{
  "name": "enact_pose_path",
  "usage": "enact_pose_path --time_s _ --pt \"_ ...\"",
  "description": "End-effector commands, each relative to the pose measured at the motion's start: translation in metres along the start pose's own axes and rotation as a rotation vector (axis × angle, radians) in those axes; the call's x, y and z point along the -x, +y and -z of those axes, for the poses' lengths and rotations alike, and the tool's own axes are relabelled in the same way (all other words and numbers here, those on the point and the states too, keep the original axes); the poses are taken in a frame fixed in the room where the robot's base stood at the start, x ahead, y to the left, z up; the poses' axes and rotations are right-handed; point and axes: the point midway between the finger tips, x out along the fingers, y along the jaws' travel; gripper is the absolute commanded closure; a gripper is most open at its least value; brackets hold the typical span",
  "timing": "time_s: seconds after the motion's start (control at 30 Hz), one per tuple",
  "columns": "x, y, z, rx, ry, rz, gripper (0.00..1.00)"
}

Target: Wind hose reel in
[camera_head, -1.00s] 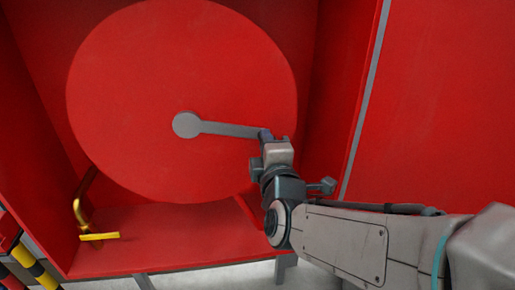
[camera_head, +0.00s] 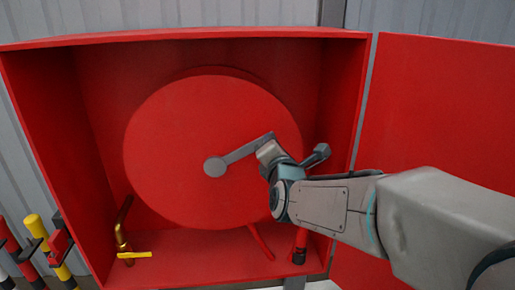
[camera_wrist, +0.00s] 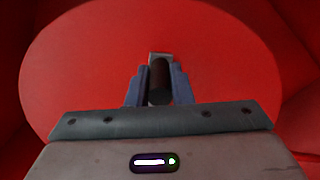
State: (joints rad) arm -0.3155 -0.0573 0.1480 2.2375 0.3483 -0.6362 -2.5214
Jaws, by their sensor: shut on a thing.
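The hose reel (camera_head: 185,125) is a large red disc standing upright inside an open red cabinet. A grey crank arm (camera_head: 245,149) runs from its round hub up and right to my gripper. In the wrist view, my gripper (camera_wrist: 159,88) is shut on the dark crank handle (camera_wrist: 159,77), with a finger on each side and the red disc behind. In the head view, my wrist hides the fingers and the handle. A red hose end with a dark tip (camera_head: 300,246) shows at the cabinet's lower right, partly behind my arm.
The cabinet (camera_head: 200,37) has side walls close around the reel. Its red door (camera_head: 440,105) stands open at the right, behind my arm. A brass pipe with a yellow lever (camera_head: 134,255) is at lower left. Red and yellow posts (camera_head: 45,240) stand outside left.

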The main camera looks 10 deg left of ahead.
Motion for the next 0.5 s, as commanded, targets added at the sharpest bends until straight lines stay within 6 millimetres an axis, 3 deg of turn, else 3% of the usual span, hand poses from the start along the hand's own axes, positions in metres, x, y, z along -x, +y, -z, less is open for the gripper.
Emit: enact_pose_path --time_s 0.5 --pt "-0.0014 -0.0002 -0.0086 0.031 -0.016 0.010 1.00"
